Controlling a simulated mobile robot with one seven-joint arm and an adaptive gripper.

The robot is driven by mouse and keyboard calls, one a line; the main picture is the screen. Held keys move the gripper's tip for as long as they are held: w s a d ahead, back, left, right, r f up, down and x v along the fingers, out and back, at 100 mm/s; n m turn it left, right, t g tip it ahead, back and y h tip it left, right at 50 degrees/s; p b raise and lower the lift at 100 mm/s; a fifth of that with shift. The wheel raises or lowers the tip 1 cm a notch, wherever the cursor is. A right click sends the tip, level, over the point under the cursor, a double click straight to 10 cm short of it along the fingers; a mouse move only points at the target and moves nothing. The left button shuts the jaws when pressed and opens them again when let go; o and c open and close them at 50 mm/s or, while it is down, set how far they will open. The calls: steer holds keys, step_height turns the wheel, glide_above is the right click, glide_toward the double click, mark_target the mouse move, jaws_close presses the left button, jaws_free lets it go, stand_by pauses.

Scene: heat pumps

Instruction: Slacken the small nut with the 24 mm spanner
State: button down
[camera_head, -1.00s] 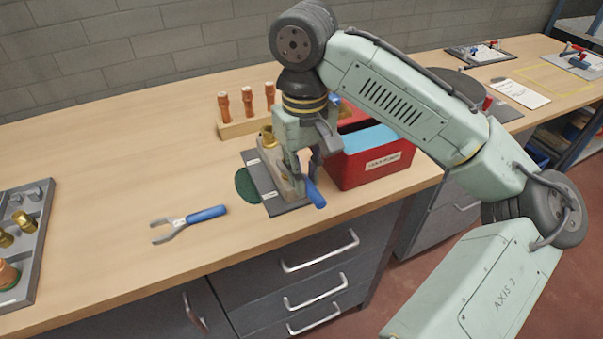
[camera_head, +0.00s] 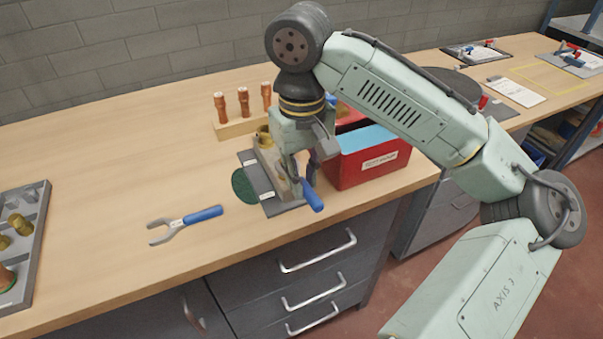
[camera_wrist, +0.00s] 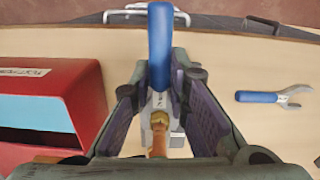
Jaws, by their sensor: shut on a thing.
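My gripper (camera_head: 305,172) is shut on a spanner with a blue handle (camera_head: 312,196). In the wrist view the handle (camera_wrist: 159,45) stands out between the fingertips of my gripper (camera_wrist: 159,80). A brass nut (camera_wrist: 159,119) on a copper pipe (camera_wrist: 158,145) shows between the fingers, close to the spanner's pale metal part. Whether the jaw sits around the nut is hidden. In the head view the fixture on the grey plate (camera_head: 284,208) is partly covered by my gripper. A second blue-handled spanner (camera_head: 187,221) lies loose on the bench; its size mark is unreadable.
A red box (camera_head: 367,168) stands close to the right of my gripper. A wooden block with copper pipe pieces (camera_head: 232,130) is behind. A grey tray of fittings (camera_head: 32,235) lies far left. A green disc (camera_head: 242,187) lies beside the plate. The left bench is largely clear.

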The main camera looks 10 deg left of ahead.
mark_target(315, 198)
steer(key=shift+s+d, duration=0.65)
steer(key=shift+s, duration=0.2)
steer(key=shift+s+d, duration=0.6)
steer(key=shift+s, duration=0.2)
step_height(315, 198, up, 12)
steer(key=shift+f, duration=0.25)
stand_by(0.8)
